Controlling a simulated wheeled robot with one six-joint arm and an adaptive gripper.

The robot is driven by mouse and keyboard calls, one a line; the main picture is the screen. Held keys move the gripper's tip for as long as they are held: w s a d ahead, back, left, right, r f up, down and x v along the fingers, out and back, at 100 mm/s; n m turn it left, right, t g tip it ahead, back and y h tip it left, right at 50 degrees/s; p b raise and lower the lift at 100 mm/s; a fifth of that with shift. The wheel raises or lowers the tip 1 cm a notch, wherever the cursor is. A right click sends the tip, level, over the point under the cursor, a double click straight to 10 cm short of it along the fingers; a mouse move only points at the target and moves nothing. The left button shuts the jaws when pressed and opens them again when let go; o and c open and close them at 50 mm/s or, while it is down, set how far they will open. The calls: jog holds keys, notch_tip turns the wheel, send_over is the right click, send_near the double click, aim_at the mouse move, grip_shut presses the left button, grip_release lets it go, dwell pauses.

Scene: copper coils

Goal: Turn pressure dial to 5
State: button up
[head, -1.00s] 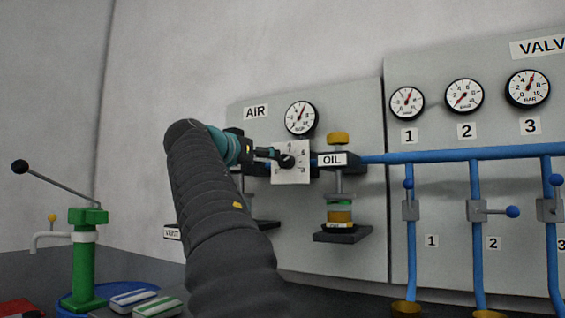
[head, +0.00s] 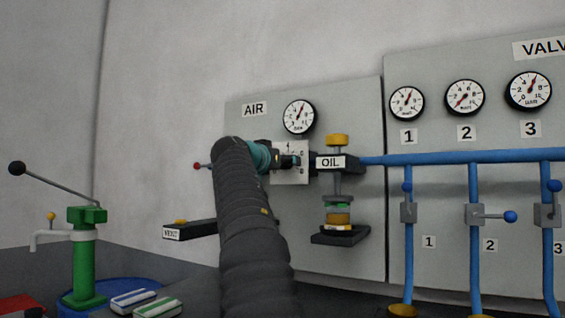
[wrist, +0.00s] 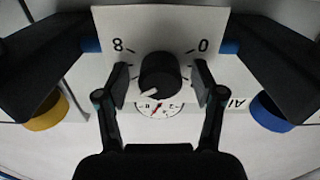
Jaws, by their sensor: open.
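The pressure dial is a round black knob (wrist: 160,72) with a white pointer mark, on a white plate (wrist: 190,18) marked 8 and 0. In the wrist view the mark points down and slightly left; other numbers are hidden. My gripper (wrist: 160,88) is open, with one finger on each side of the knob; contact cannot be told. In the head view my gripper (head: 287,160) covers most of the knob in front of the plate (head: 292,178). The AIR gauge (head: 299,116) sits above the plate, its red needle pointing up and slightly right.
The OIL unit (head: 338,192) stands close right of the plate. A blue pipe (head: 440,157) with several valves runs further right. A VENT block (head: 190,230) and a red-tipped lever (head: 197,166) are left of my arm. A green hand pump (head: 85,255) stands at the far left.

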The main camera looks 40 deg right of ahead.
jog(key=c, duration=1.1)
jog(key=shift+c, duration=0.2)
jog(key=shift+r+n+p, duration=0.1)
jog(key=shift+n+p, duration=0.4)
jog(key=shift+n, duration=0.6)
jog(key=shift+n+p, duration=0.6)
jog(key=shift+n, duration=1.1)
jog(key=o, duration=1.1)
